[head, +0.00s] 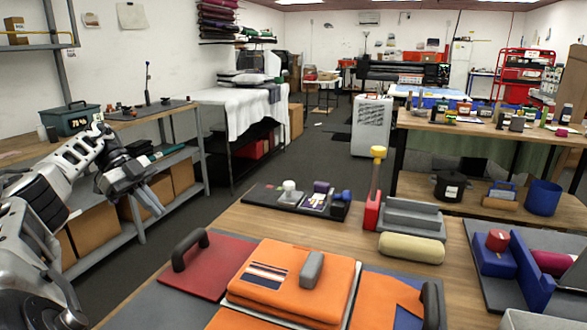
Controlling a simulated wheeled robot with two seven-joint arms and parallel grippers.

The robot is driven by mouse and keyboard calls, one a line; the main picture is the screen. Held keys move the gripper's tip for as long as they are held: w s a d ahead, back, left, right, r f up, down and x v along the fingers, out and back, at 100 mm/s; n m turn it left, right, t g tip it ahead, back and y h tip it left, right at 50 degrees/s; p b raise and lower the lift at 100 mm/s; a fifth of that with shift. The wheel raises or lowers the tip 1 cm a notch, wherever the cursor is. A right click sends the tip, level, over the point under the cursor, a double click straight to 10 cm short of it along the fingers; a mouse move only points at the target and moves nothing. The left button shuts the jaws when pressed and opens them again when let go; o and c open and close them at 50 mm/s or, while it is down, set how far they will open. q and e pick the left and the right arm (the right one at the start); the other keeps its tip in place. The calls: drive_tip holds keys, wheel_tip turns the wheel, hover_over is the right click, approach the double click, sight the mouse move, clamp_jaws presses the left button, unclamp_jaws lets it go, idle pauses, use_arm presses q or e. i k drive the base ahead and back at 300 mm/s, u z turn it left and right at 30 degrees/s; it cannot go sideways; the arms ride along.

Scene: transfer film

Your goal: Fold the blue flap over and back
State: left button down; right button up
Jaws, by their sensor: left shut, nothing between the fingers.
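A folded orange cloth (290,277) with a dark striped patch lies at the front of the table, with a grey block (311,270) resting on it. To its left is a red flap (215,262) with a dark handle (190,249), lying flat. To its right, orange cloth also covers a blue-grey panel (412,282), perhaps the blue flap, with a dark handle (434,305) at its side. The frame's bottom edge cuts off the near part. My left gripper (150,210) is shut and empty, held left of the table, away from the cloth. My right gripper is out of view.
Behind the cloth lie a cream roll (411,248), a grey tray (411,215), a red stand with a yellow knob (374,205) and a dark tool tray (290,202). A blue fixture (515,262) stands at right. Shelving (190,185) stands beyond my left arm.

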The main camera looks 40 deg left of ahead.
sight(405, 320)
drive_tip(key=k, duration=1.5)
